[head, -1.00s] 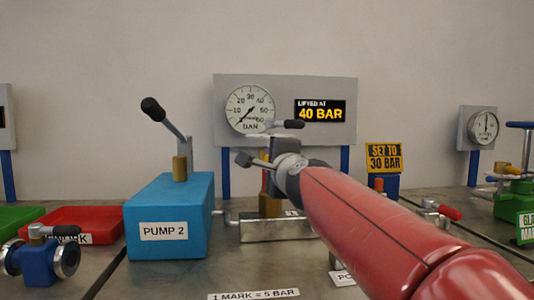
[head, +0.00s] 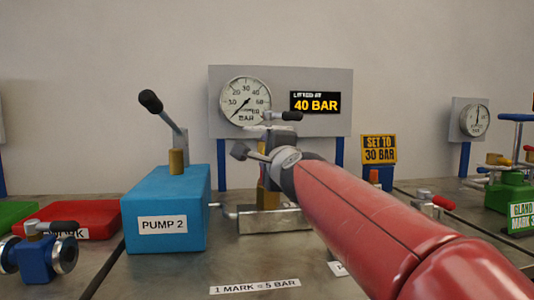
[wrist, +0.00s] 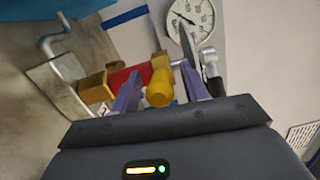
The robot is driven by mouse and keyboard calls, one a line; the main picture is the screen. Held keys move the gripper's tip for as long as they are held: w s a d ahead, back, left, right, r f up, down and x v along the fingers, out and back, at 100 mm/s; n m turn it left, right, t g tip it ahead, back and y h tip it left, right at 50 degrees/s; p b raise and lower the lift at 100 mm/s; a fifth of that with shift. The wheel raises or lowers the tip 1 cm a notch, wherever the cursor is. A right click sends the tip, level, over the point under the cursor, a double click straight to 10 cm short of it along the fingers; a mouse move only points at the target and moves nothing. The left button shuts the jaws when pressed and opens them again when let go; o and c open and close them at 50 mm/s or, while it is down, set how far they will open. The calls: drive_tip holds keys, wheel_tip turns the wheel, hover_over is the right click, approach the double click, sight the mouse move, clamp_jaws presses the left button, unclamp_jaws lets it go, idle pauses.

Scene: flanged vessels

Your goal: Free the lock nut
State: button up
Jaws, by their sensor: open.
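In the wrist view, my gripper (wrist: 162,76) is open, its two purple fingers on either side of a yellow cylindrical end piece (wrist: 159,90). Behind that piece are a red section (wrist: 127,76) and a brass block (wrist: 97,88), forming one fitting on a metal base. I cannot tell which part is the lock nut, or whether either finger touches the fitting. In the head view, my arm and wrist hide most of the fitting; its brass lower body (head: 268,197) shows below my wrist.
A gauge (head: 246,101) and a "40 BAR" display (head: 315,103) are on the panel behind. The blue Pump 2 (head: 165,210) with its tall lever stands left. A "SET TO 30 BAR" sign (head: 379,149) is right. A black-gripped lever (head: 285,116) is close above my wrist.

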drive_tip(key=shift+s, duration=0.1)
drive_tip(key=b+v, duration=0.1)
drive_tip(key=v, duration=0.6)
drive_tip(key=shift+s, duration=0.35)
drive_tip(key=shift+d, duration=0.15)
